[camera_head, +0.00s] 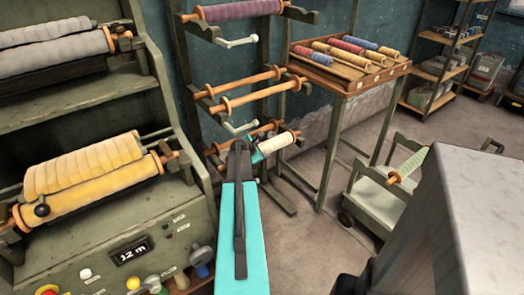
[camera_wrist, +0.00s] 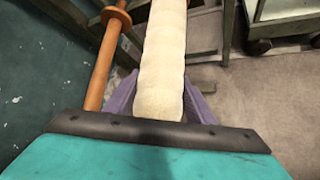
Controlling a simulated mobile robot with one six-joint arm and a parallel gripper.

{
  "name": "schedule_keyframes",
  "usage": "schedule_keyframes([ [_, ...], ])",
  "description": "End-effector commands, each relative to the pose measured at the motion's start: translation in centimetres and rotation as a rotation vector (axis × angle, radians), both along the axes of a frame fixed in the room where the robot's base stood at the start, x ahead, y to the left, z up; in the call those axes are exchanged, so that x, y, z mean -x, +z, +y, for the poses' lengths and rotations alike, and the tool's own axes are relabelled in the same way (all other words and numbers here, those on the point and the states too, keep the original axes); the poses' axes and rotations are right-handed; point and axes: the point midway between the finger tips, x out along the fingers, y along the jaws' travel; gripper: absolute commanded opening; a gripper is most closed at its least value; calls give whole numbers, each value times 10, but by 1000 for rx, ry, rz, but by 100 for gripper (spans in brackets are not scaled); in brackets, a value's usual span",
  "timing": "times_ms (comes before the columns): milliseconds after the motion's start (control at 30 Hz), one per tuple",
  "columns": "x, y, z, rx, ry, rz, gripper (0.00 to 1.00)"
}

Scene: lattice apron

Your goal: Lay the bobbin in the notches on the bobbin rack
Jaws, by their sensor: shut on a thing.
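My gripper (camera_head: 257,153) is shut on a cream-wound bobbin (camera_head: 277,143) with orange wooden ends, low in front of the rack in the head view. In the wrist view the cream bobbin (camera_wrist: 162,62) runs away from me between the purple fingers of my gripper (camera_wrist: 160,105). The bobbin rack (camera_head: 263,50) is a dark green frame with paired arms. A purple-wound bobbin (camera_head: 240,10) lies on its top arms, and bare orange bobbins (camera_head: 245,92) lie on the middle ones. Another bare orange rod (camera_wrist: 103,62) lies left of the cream bobbin. The notches near it are hard to make out.
A machine with yellow (camera_head: 90,180) and grey rolls stands at left. A table (camera_head: 345,85) with colored bobbins stands right of the rack. A low cart (camera_head: 375,195) holds a pale green bobbin. A grey block (camera_head: 480,210) fills the lower right. Floor between is clear.

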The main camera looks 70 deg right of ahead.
Motion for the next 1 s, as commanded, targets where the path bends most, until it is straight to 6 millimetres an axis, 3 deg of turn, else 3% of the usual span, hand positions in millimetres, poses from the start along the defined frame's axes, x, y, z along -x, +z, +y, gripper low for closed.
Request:
schedule_keyframes([
  [900,0,-2,-1,2,1,0,12],
  [933,0,-2,-1,2,1,0,53],
  [1000,0,-2,0,1,0,0,65],
])
